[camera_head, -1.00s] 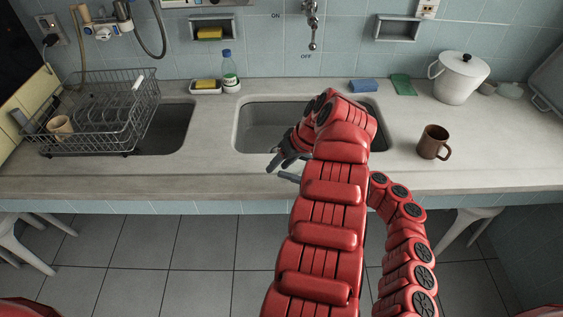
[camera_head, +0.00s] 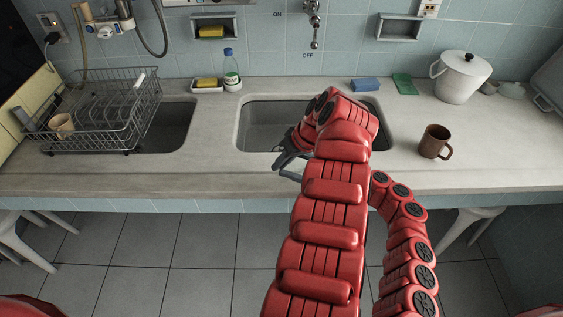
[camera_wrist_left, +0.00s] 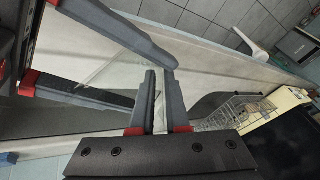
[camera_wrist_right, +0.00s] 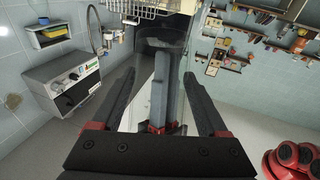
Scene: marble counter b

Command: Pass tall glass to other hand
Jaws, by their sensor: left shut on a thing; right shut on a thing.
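The tall glass is clear and hard to make out; its faint edges show in the left wrist view (camera_wrist_left: 108,70), between the fingers of my right gripper. My left gripper (camera_wrist_left: 160,78) is shut, its fingers close together on what seems to be the glass. My right gripper (camera_wrist_right: 160,74) has its fingers wide apart around the glass, with left gripper fingers showing between them.
Two sinks are set in the counter (camera_head: 205,178). A dish rack (camera_head: 100,112) with a cup stands at the left. A brown mug (camera_head: 433,142) and a white lidded pot (camera_head: 460,78) stand at the right. A soap bottle (camera_head: 231,72) stands behind. The front counter strip is clear.

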